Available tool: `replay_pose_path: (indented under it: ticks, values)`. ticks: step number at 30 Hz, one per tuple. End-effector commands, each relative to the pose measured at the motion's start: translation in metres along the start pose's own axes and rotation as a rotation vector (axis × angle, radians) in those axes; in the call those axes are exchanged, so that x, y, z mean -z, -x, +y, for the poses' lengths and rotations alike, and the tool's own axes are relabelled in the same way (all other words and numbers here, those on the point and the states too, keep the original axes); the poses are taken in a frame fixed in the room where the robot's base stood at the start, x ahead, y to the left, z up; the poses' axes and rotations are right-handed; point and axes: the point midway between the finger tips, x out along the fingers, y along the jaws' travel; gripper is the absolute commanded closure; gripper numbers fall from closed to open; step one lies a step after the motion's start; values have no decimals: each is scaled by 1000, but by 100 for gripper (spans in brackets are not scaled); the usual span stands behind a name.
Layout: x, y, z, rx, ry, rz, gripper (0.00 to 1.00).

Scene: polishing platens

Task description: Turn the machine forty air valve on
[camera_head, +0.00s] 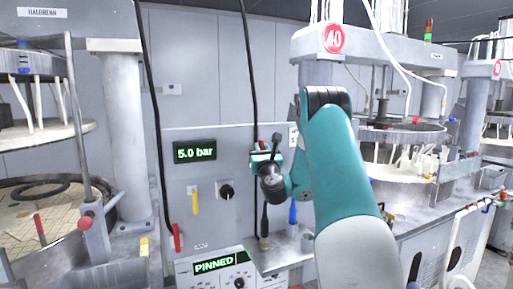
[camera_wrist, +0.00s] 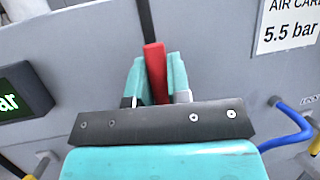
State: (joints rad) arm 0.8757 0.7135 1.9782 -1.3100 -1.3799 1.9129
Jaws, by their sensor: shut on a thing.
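A red lever handle (camera_wrist: 155,72) stands up from the grey wall panel in the wrist view, tilted slightly. The teal fingers of my gripper (camera_wrist: 156,80) are on both sides of it and closed on it. In the head view my gripper (camera_head: 264,158) is at the panel, right of the green display (camera_head: 195,152), which reads 5.0 bar. The lever is mostly hidden there by my gripper and wrist. The red round sign 40 (camera_head: 333,38) is on the machine at the upper right. The lever's pivot is hidden in the wrist view.
A yellow lever (camera_head: 195,202), a black knob (camera_head: 227,191) and a red lever (camera_head: 176,237) are on the panel, lower left of my gripper. A card (camera_wrist: 288,25) reads 5.5 bar. A PINNED display (camera_head: 213,265) is below.

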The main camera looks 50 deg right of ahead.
Motion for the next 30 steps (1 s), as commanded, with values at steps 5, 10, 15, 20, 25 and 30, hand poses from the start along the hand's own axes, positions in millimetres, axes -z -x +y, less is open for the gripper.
replay_pose_path:
  ticks: [5, 10, 15, 20, 25, 30]
  values:
    - [1, 1, -2, 13, -10, 5, 100]
    - [2, 2, 0, 11, -13, 5, 100]
    - [2, 2, 1, 10, -14, 6, 100]
    - [1, 1, 1, 8, -14, 5, 57]
    - [1, 1, 1, 6, -14, 4, 57]
    - [3, 6, 1, 7, -14, 3, 57]
